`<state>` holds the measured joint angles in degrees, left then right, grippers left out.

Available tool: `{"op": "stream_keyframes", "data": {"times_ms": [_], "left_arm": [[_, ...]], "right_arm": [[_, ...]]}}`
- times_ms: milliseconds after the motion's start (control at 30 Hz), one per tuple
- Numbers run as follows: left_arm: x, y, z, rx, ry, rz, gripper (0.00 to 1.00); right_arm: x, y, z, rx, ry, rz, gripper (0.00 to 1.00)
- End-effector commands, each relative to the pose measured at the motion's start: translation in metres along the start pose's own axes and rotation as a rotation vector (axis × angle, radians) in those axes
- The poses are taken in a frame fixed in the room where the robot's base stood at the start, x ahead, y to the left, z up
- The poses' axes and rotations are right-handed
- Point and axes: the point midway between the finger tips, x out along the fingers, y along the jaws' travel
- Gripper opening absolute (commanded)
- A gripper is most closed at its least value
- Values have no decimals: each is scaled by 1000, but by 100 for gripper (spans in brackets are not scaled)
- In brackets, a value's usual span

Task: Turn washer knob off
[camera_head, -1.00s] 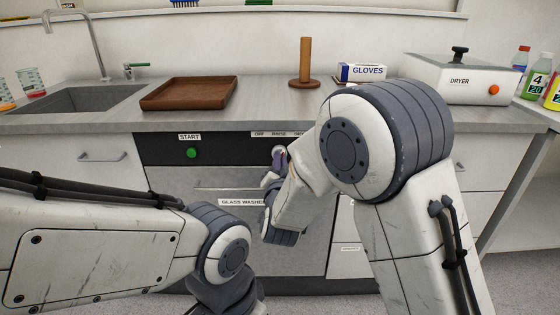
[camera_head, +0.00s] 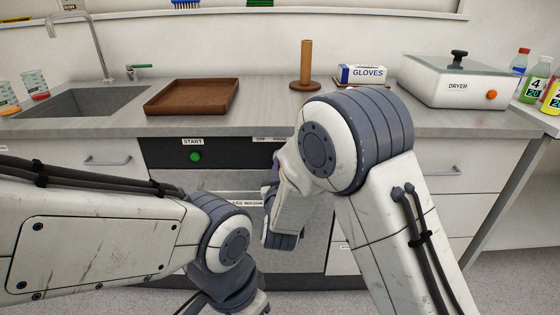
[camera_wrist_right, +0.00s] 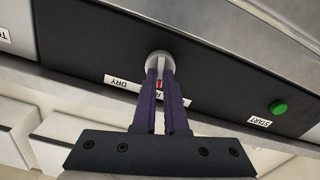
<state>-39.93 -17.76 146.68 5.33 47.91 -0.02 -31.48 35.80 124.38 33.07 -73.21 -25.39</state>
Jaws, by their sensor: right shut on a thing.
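The glass washer's dark control panel (camera_head: 160,152) is on the front under the counter. Its round pale knob (camera_wrist_right: 157,58) shows in the right wrist view, with a light grip bar between my purple fingers. My right gripper (camera_wrist_right: 161,74) is shut on the knob. A red mark (camera_wrist_right: 159,84) shows between the fingers, below the knob. The DRY label (camera_wrist_right: 122,82) is beside the fingers; the RINSE label is partly covered by them. In the head view my right arm hides the knob, and the OFF label (camera_head: 261,139) is visible. My left gripper is out of view.
The green START button (camera_head: 195,157) is on the panel left of the knob; it also shows in the right wrist view (camera_wrist_right: 278,107). On the counter are a brown tray (camera_head: 152,105), a glove box (camera_head: 362,74) and a dryer (camera_head: 455,90). A sink (camera_head: 85,100) is at left.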

Motion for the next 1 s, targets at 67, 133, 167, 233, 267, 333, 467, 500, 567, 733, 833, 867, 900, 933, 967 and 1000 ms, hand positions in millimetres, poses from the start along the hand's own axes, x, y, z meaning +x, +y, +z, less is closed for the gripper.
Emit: {"op": "stream_keyframes", "data": {"times_ms": [67, 133, 167, 233, 267, 333, 467, 500, 567, 733, 833, 867, 900, 933, 967, 1000], "left_arm": [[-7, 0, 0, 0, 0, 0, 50], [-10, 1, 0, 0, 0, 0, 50], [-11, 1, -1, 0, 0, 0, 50], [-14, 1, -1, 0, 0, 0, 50], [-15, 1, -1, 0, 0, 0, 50], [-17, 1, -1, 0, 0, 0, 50], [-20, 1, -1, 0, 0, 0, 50], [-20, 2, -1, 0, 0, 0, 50], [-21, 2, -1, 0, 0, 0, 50], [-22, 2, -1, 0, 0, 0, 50], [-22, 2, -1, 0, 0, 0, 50], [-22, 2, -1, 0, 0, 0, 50], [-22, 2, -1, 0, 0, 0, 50], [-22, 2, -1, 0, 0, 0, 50], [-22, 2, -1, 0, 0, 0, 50], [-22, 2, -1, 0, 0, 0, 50]], "right_arm": [[0, 0, -1, -66, -3, -1, 0], [-1, 0, -2, -121, -2, -1, 0], [-1, 0, -1, -142, -2, -1, 0], [-1, -1, -1, -191, -3, -2, 0], [-1, -1, -1, -209, -3, -2, 0], [-1, -1, 0, -249, -3, -2, 0], [-1, -1, 0, -306, -2, -1, 0], [-1, -1, 0, -321, -2, -1, 0], [-1, -2, 0, -337, -2, -2, 0], [-1, -2, 1, -365, -2, -2, 0], [-1, -2, 1, -371, -2, -2, 0], [-1, -2, 1, -372, -2, -2, 0], [-1, -2, 1, -372, -2, -2, 0], [-1, -2, 1, -372, -2, -2, 0], [-1, -2, 1, -372, -2, -2, 0], [-1, -2, 1, -372, -2, -2, 0]]}}
